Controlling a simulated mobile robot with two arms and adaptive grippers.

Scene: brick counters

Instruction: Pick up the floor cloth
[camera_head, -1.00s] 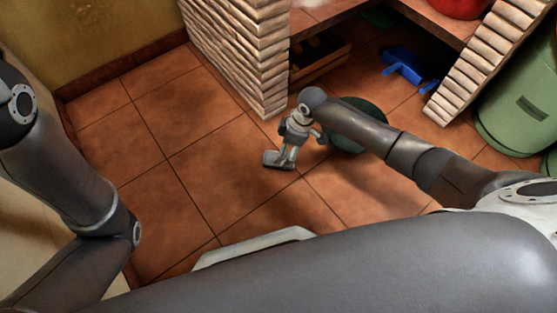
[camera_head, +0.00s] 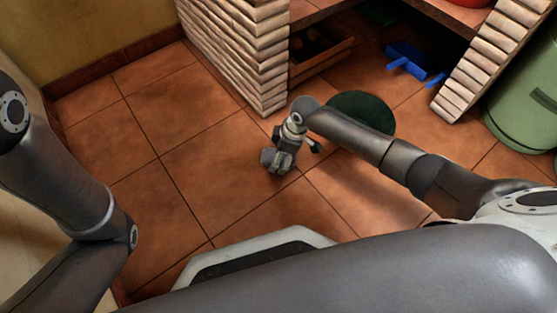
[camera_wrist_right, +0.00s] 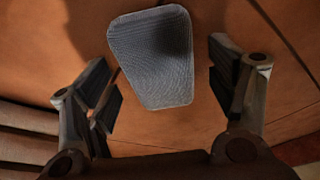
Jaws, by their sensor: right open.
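The floor cloth (camera_wrist_right: 152,58), a grey, ribbed, tapered piece, lies on the tiled floor in the right wrist view, ahead of and between my right fingers. My right gripper (camera_wrist_right: 168,92) is open and empty, with clear floor between each finger and the cloth. In the head view my right gripper (camera_head: 284,166) points down at the floor beside the brick pillar. The cloth is mostly hidden there or cannot be told apart from the grey gripper. My left arm shows at the left, but its gripper is out of view.
A brick pillar (camera_head: 245,60) stands behind my right gripper. A dark green round object (camera_head: 372,108) is on the floor right of it. A wooden crate (camera_head: 322,65), a blue object (camera_head: 408,58) and a green bin (camera_head: 525,115) lie farther back. Tiles to the left are free.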

